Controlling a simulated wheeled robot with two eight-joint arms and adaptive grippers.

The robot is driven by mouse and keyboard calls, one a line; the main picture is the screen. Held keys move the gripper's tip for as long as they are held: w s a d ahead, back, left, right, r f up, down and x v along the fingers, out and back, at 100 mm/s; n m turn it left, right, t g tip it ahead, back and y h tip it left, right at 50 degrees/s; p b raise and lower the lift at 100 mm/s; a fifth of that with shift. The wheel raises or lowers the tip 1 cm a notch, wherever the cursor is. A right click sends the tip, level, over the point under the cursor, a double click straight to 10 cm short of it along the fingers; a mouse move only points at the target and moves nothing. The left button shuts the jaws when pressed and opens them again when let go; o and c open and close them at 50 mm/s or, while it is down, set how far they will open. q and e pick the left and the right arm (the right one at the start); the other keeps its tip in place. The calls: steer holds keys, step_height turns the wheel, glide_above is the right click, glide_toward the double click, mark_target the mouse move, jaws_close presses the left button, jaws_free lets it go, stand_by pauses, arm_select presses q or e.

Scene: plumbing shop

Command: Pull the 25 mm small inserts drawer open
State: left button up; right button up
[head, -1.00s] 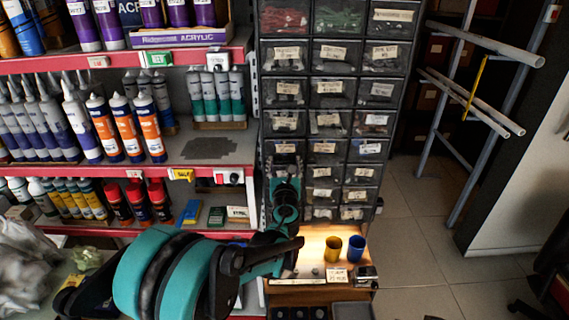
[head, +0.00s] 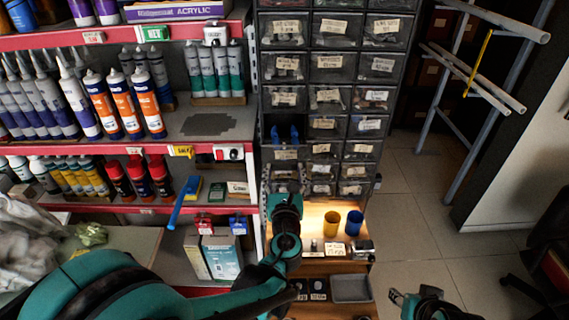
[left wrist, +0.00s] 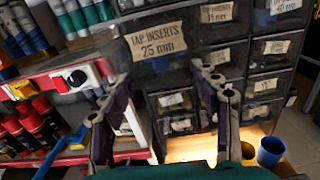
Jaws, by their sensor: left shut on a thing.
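The drawer labelled "TAP INSERTS 25 mm" (left wrist: 158,42) is in front of me in the left wrist view. In the head view its front (head: 285,154) stands out from the left column of the cabinet, and blue pieces (head: 284,131) show in the open slot behind it. My left gripper (left wrist: 163,82) is shut on this drawer's front from below. Its fingers show on both sides; the grasped part is hard to see. In the head view my left gripper (head: 286,182) is just below the label. My right gripper (head: 398,298) is low at the right, away from the cabinet; its opening is unclear.
Other small drawers (head: 330,97) surround it and look closed. Below is a lit wooden counter (head: 313,218) with a yellow cup (head: 332,224) and a blue cup (head: 354,223). Shelves of cartridges stand left. The floor (head: 405,215) at right is clear.

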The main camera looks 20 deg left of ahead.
arm_select(q)
steer(key=shift+s, duration=0.2)
steer(key=o, duration=1.7)
steer(key=v, duration=1.2)
